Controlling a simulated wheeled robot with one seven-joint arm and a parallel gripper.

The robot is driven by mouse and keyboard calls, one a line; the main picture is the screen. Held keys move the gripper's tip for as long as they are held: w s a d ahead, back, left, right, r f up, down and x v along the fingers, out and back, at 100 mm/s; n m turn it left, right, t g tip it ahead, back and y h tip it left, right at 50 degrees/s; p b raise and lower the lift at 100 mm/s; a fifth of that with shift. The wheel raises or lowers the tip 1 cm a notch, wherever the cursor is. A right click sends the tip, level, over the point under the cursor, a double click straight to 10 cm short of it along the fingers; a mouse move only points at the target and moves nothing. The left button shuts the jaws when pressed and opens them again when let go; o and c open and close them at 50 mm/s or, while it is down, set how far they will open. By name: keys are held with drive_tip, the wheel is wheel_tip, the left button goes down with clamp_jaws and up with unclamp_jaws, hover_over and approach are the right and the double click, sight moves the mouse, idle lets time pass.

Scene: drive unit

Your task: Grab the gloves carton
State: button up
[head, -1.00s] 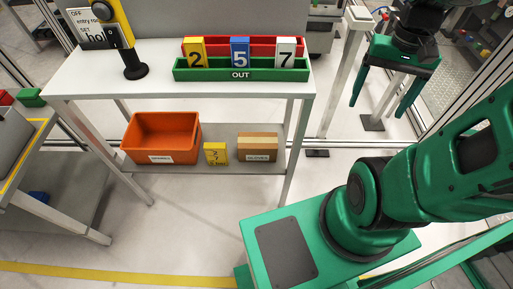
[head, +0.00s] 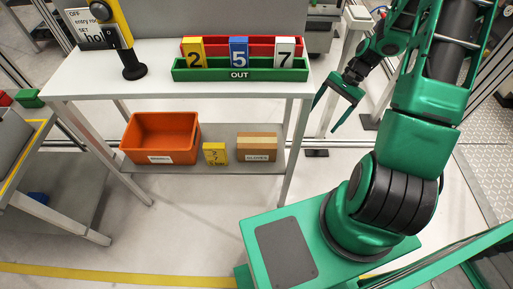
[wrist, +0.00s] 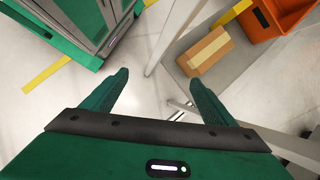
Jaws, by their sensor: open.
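The gloves carton (head: 257,147) is a brown cardboard box with a pale tape strip and a label on its front. It sits on the lower shelf of the table, toward the right end. It also shows in the wrist view (wrist: 205,52), ahead of the fingers and to the right. My gripper (head: 335,108) is open and empty, just right of the table's right legs and higher than the carton. In the wrist view its two fingers (wrist: 158,92) are spread with only floor between them. A table leg stands between gripper and carton.
On the lower shelf (head: 222,166), a yellow box (head: 215,153) stands left of the carton, then an orange bin (head: 161,138). The tabletop (head: 140,83) above holds a green OUT tray (head: 240,75) with numbered blocks. The floor right of the table is mostly clear.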

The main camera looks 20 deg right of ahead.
sight(263, 147)
drive_tip(key=w+a+f+m+t+y, duration=0.2)
drive_tip(key=a+f+m, duration=0.1)
drive_tip(key=f, duration=0.4)
drive_tip(key=w+a+f+m+t+y, duration=0.2)
drive_tip(key=a+f+m+y, duration=0.1)
drive_tip(key=f, duration=0.3)
drive_tip(key=w+a+f+m+t+y, duration=0.2)
drive_tip(key=a+f+m, duration=0.1)
drive_tip(key=f, duration=0.4)
drive_tip(key=shift+w+a+f+y, duration=0.1)
drive_tip(key=shift+a+f+y, duration=0.1)
drive_tip(key=shift+a, duration=0.25)
drive_tip(key=shift+w+a+f+y, duration=0.1)
drive_tip(key=shift+a+f+y, duration=0.1)
drive_tip(key=shift+a, duration=0.25)
drive_tip(key=x, duration=1)
drive_tip(key=shift+f, duration=0.2)
drive_tip(key=c, duration=1.1)
drive_tip(key=shift+r, duration=0.1)
